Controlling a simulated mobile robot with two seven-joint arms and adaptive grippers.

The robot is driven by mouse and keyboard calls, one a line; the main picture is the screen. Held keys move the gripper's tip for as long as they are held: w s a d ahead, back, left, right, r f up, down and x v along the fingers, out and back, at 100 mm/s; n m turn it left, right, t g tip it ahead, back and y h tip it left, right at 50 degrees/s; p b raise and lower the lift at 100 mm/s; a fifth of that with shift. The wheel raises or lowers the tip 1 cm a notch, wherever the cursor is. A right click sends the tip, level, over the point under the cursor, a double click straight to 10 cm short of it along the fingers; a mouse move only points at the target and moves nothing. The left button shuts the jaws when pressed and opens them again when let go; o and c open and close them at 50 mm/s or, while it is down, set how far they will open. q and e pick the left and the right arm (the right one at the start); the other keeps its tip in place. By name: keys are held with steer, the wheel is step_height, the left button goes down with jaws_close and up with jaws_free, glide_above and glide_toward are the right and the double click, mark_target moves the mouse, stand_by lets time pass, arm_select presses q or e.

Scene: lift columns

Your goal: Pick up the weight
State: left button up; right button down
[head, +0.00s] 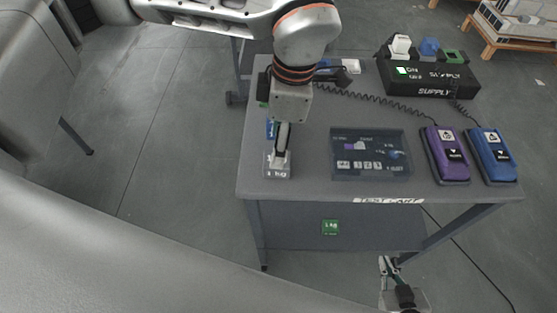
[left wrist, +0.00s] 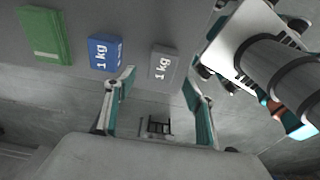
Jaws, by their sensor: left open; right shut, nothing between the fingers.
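A grey weight marked 1 kg (head: 277,172) stands at the near left corner of the grey cart top (head: 310,185). My left gripper (head: 282,153) points down over it, partly hiding it. In the left wrist view the grey weight (left wrist: 163,63) shows in the gap between the open fingers, around their tips; I cannot tell whether they touch it. A blue 1 kg weight (left wrist: 104,53) and a green block (left wrist: 44,35) stand in a row beside it. In the head view they are mostly behind my left gripper. My right gripper (head: 389,264) is shut and empty, low in front of the cart.
A dark panel (head: 370,171) lies mid-cart. A purple device (head: 446,155) and a blue device (head: 491,156) stand to its right. A black supply box (head: 430,80) with coiled cables is at the back right. Bare cart top lies between the grey weight and the panel.

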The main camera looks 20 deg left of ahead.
arm_select(q)
steer(key=f, duration=0.6)
steer(key=shift+s+a+f, duration=0.15)
steer(key=shift+s+f, duration=0.05)
steer(key=shift+f, duration=0.1)
jaws_close()
